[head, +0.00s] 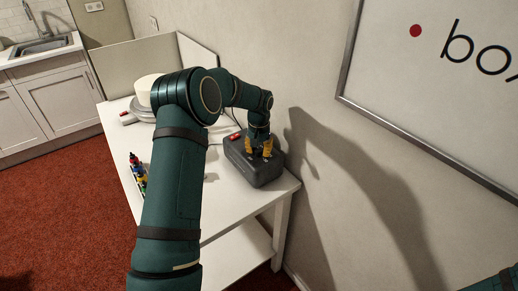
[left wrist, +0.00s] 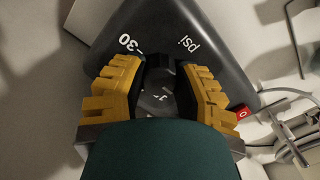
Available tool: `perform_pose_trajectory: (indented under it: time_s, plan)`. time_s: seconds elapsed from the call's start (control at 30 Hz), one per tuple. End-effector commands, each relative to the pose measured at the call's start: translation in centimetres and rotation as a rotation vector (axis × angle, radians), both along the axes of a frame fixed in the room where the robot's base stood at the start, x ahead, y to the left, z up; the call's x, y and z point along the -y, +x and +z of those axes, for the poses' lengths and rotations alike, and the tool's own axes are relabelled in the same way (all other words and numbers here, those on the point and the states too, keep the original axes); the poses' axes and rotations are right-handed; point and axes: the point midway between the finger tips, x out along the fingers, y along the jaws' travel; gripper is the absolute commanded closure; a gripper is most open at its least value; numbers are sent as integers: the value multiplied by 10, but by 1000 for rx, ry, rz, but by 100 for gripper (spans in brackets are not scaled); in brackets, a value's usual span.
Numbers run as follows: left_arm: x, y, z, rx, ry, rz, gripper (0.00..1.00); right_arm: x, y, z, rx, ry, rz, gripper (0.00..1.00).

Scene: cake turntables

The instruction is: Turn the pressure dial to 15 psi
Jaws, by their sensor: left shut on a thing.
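A dark grey compressor box (head: 262,176) stands on the white table near its right end. It also shows in the left wrist view (left wrist: 222,62), with the white marks "30" and "psi" on its top. My left gripper (head: 260,151) points down onto the box top. In the left wrist view its yellow fingers (left wrist: 160,82) are shut on the black pressure dial (left wrist: 160,63), one on each side. Most of the dial's scale, including any 15 mark, is hidden, and I cannot tell its setting. My right gripper is out of view.
A red switch (left wrist: 243,112) is on the box's edge. On the white table (head: 222,223) are a white cake (head: 146,88) on a turntable and several small coloured bottles (head: 138,172). A wall with a framed board (head: 440,90) is close on the right.

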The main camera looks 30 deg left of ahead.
Motion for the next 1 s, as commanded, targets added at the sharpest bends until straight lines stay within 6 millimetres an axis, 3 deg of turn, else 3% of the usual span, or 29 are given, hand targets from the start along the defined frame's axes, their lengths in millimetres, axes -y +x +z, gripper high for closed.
perform_pose_trajectory:
  time_s: [0.6,1.0]
  plan:
    - [0,0,0,-2,-1,-537,100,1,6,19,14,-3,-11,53]
    - [0,-1,-1,-3,0,-725,100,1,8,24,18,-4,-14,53]
